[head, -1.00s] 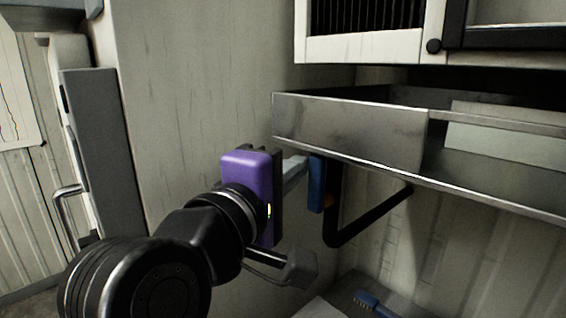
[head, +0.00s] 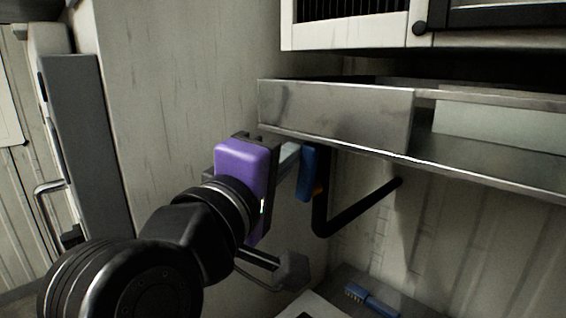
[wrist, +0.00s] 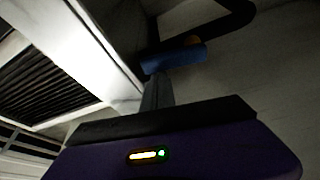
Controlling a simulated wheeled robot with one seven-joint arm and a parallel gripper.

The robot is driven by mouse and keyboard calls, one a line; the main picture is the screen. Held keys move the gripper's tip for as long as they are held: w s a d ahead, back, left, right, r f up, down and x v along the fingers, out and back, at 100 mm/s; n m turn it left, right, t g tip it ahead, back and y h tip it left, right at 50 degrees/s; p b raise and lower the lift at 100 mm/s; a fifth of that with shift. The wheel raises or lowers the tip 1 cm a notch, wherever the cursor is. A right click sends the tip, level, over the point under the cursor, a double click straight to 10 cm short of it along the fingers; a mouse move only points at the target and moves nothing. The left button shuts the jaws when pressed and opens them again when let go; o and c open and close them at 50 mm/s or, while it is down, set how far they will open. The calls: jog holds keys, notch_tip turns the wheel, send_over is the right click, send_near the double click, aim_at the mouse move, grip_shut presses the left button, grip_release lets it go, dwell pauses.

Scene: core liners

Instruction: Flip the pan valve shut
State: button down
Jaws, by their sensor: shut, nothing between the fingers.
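The pan valve's blue handle (head: 307,174) hangs below the underside of the metal pan (head: 335,112), next to a bent black pipe (head: 350,212). An orange bit shows behind the handle. My gripper (head: 290,160), on a purple wrist body, is shut and empty, with its grey fingertips at the left side of the blue handle. In the wrist view the shut fingers (wrist: 156,95) point at the blue handle (wrist: 174,55) and appear to meet its near edge. Whether they touch it is not certain. The handle hangs slightly tilted in the head view.
A white cabinet (head: 350,32) is above the pan. A blue brush (head: 372,300) lies on a surface low at the right. A plain wall panel (head: 180,90) stands to the left. Below the pipe there is open room.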

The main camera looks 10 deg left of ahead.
aim_at(312, 177)
jog(key=m+b, duration=0.1)
jog(key=s+d+m+h+b, duration=0.1)
jog(key=m+b, duration=0.1)
jog(key=d+m+t+b, duration=0.1)
jog(key=shift+s+f+m+b, duration=0.2)
jog(key=shift+f+m+b, duration=0.2)
jog(key=m+b, duration=0.1)
jog(key=d+m+h+b, duration=0.1)
jog(key=m+b, duration=0.1)
jog(key=s+m+b, duration=0.1)
jog(key=b, duration=0.1)
jog(key=shift+d+f+h, duration=0.2)
jog(key=shift+f+h, duration=0.2)
jog(key=f+m+h+b, duration=0.1)
jog(key=m+b, duration=0.2)
jog(key=s+d+m+h+b, duration=0.1)
jog(key=m+b, duration=0.2)
jog(key=d+f+m+g+h+b, duration=0.1)
jog(key=m+h+b, duration=0.1)
jog(key=m+b, duration=0.1)
jog(key=shift+s+f+m, duration=0.35)
jog(key=shift+m, duration=0.05)
jog(key=shift+f+b, duration=0.1)
jog(key=shift+b, duration=0.25)
